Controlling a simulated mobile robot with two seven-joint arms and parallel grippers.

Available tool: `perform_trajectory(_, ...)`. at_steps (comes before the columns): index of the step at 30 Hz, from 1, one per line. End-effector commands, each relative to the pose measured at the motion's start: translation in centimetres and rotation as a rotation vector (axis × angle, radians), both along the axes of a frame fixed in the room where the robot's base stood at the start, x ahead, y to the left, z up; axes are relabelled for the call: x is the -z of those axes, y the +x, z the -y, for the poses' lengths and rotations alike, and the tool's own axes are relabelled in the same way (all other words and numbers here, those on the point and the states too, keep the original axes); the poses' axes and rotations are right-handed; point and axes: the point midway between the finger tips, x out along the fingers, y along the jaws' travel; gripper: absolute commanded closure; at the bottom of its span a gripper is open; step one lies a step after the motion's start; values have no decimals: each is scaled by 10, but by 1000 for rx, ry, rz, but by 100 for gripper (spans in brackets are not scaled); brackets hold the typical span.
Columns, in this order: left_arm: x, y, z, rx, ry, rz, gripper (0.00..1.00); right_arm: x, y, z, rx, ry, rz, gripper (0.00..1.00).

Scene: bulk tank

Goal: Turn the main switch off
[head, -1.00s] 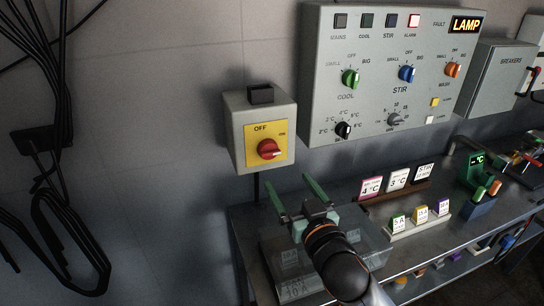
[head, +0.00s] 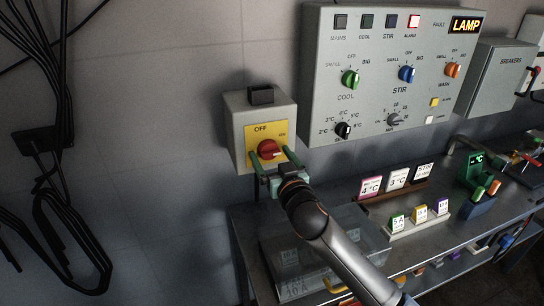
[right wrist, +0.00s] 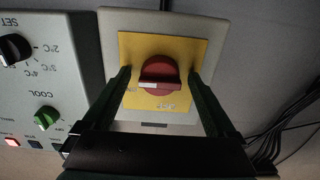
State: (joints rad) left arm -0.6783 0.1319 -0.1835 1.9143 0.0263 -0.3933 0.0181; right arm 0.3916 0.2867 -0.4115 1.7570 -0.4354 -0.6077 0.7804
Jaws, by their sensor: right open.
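The main switch is a red knob (head: 268,149) on a yellow plate (head: 256,133), on a grey box (head: 236,122) fixed to the wall. The plate reads OFF at the top and has a small label at the right. The knob's pale mark points right, towards that small label. My right gripper (head: 268,156) is open, its two green fingers on either side of the knob. In the right wrist view the knob (right wrist: 160,77) shows between the open fingers (right wrist: 162,85); I cannot tell if they touch it. My left gripper is not in view.
A grey control panel (head: 425,85) with several knobs and lamps hangs right of the switch box. Below is a metal bench (head: 250,222) with a clear box (head: 345,230), cards and small tags. Black cables (head: 62,185) hang on the left wall.

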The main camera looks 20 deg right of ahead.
Motion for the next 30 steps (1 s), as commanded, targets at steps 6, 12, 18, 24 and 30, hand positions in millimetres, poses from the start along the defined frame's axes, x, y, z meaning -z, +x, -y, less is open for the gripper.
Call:
perform_trajectory(6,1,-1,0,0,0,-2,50,0,0,0,-1,0,0,13)
perform_trajectory(12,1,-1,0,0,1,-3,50,0,0,0,-1,1,0,35)
perform_trajectory(18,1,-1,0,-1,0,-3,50,0,0,0,-1,1,0,58)
perform_trajectory(24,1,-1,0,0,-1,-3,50,0,0,0,-1,0,0,80)
perform_trajectory(30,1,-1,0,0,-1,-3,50,0,0,0,-1,-1,0,93)
